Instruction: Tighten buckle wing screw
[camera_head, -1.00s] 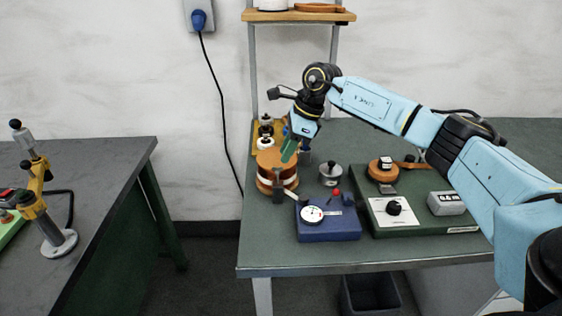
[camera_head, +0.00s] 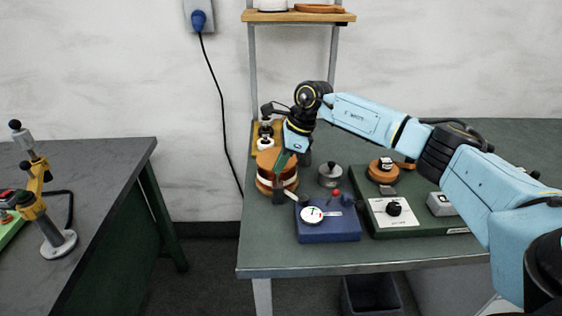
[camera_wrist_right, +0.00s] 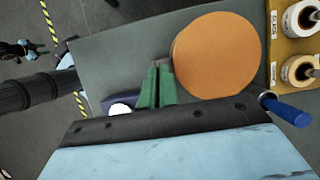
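An orange-topped round spool (camera_head: 265,162) with a pale band around its side stands at the left of the bench; its flat orange top also fills the upper middle of the right wrist view (camera_wrist_right: 215,55). A dark upright buckle (camera_head: 279,189) sits against its front side. The wing screw is too small to make out. My right gripper (camera_head: 282,160), with green fingers, points down at the spool's near right edge, above the buckle. In the right wrist view its fingers (camera_wrist_right: 156,75) lie close together beside the spool, with a dark grey piece at their tips. Whether they grip it is unclear. My left gripper is out of view.
A blue box with a white dial (camera_head: 328,226) stands just right of the spool. A grey lidded pot (camera_head: 330,175) and a green board with a knob panel (camera_head: 418,222) are further right. White rolls on a yellow stand (camera_head: 265,141) are behind. A side bench (camera_head: 95,190) is at left.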

